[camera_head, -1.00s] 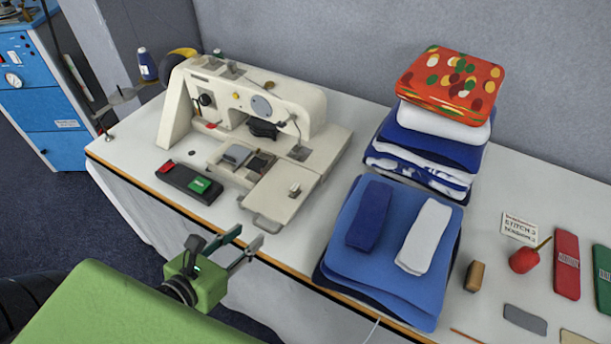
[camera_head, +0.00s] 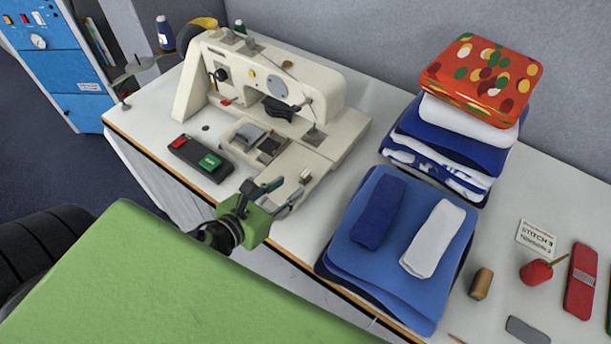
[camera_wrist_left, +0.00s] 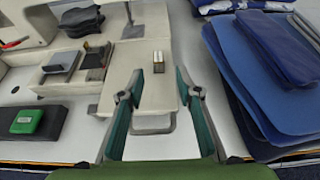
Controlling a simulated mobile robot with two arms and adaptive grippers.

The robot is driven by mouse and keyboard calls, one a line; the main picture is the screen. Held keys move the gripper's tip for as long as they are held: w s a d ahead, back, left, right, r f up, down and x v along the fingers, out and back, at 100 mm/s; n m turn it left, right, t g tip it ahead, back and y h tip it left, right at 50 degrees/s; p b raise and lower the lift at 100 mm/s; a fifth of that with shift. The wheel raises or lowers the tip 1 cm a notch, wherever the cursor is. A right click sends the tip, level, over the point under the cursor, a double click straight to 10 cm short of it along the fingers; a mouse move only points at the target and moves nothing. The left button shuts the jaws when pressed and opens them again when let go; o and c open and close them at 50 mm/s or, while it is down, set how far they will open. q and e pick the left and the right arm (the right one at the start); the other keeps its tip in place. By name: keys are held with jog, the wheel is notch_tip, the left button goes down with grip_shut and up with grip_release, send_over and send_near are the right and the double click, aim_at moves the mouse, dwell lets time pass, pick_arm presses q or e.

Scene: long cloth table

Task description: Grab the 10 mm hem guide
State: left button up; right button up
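A small pale block with a dark, brassy side (camera_head: 305,175) stands on the sewing machine's flat extension bed; it also shows in the left wrist view (camera_wrist_left: 158,62). I take it for the hem guide, but no 10 mm mark is readable. My left gripper (camera_head: 291,187) is open and empty at the front edge of the bed. In the left wrist view its two green fingers (camera_wrist_left: 158,80) point toward the block, which lies centred between and just beyond the tips, apparently untouched. My right gripper is not in view.
The cream sewing machine (camera_head: 262,85) stands behind, with a tray holding a grey block (camera_head: 249,133) and a dark one. A switch box (camera_head: 200,158) is left of the gripper. Folded blue cloths (camera_head: 395,255) lie close on the right. The bed around the block is clear.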

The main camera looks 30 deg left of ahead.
aim_at(302, 178)
pick_arm(q)
jog(key=shift+p+x, duration=0.65)
jog(key=shift+x, duration=2.8)
jog(key=shift+a+f, duration=0.15)
jog(key=shift+s, duration=0.1)
grip_shut()
